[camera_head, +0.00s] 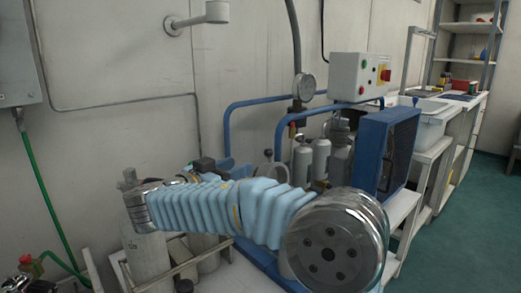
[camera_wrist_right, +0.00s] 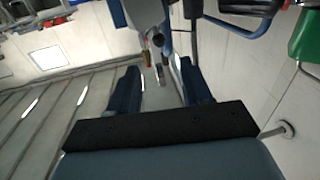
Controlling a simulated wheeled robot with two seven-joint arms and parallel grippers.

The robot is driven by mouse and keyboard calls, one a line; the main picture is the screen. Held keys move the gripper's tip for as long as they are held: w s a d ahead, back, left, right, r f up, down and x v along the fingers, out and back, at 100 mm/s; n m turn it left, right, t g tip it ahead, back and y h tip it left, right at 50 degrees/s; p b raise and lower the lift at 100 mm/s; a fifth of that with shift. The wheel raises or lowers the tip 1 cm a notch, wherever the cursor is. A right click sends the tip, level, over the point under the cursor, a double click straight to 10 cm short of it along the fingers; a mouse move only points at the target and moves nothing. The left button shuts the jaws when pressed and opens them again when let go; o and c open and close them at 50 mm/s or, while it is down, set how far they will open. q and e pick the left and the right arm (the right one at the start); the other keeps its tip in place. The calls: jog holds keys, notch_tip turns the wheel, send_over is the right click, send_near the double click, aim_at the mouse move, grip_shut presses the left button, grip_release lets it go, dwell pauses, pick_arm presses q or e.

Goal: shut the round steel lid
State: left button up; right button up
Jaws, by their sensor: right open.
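I cannot pick out the round steel lid for certain in either view; my right arm hides part of the equipment in the head view. My right gripper (camera_head: 217,168) is partly hidden behind its own light-blue sleeved forearm, beside the blue-framed unit. In the right wrist view its two dark blue fingers stand apart with nothing between them, so my right gripper (camera_wrist_right: 162,88) is open and empty. My left gripper does not show.
A blue tubular frame (camera_head: 257,103) carries grey cylinders (camera_head: 320,158), a control box with a red button (camera_head: 360,77) and a blue box-shaped guard (camera_head: 385,150). A pressure gauge (camera_head: 305,87) hangs on a hose. A green hose (camera_head: 40,182) runs down the left wall. Floor is clear at right.

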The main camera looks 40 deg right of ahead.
aim_at(265, 154)
jog(key=p+x, duration=0.2)
jog(key=x, duration=1)
jog(key=shift+d, duration=0.4)
grip_shut()
